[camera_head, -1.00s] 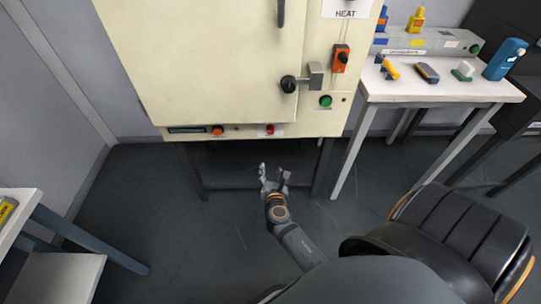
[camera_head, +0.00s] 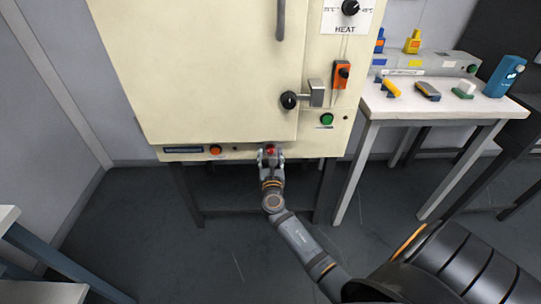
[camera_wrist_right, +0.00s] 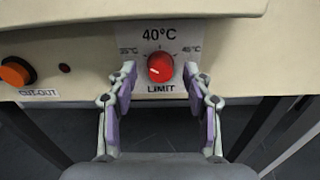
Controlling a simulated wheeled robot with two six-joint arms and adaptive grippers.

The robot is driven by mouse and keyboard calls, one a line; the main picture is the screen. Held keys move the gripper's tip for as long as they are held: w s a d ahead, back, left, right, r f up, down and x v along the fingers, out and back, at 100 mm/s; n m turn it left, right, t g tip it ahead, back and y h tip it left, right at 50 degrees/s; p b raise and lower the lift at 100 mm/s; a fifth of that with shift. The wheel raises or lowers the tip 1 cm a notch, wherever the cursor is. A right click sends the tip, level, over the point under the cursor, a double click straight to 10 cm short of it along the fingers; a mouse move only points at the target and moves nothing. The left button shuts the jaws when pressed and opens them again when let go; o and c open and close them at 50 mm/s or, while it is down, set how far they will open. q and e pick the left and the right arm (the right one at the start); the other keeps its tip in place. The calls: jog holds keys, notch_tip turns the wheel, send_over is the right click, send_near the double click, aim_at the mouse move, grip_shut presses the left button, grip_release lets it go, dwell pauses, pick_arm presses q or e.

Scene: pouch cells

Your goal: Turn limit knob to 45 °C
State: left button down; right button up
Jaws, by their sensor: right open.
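The limit knob is a round red knob (camera_wrist_right: 160,68) on the lower front strip of the cream cabinet. In the wrist view its plate (camera_wrist_right: 158,35) reads 40°C above it, LIMIT below, and 45°C at the right. The knob's pale pointer mark tilts to the upper left. My right gripper (camera_wrist_right: 160,85) is open, with one finger on each side of the knob and a gap on both sides. In the head view the right gripper (camera_head: 270,157) is at the red knob (camera_head: 270,150). My left gripper is not in view.
An orange cut-out knob (camera_wrist_right: 15,71) sits left of the limit knob. A black door handle knob (camera_head: 289,101) and a green button (camera_head: 327,119) are above. A white table (camera_head: 440,106) with tools stands at the right.

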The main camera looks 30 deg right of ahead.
jog(key=shift+w+d, duration=0.25)
jog(key=shift+w, duration=0.05)
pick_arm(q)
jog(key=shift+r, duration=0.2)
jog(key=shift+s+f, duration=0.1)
pick_arm(e)
grip_shut()
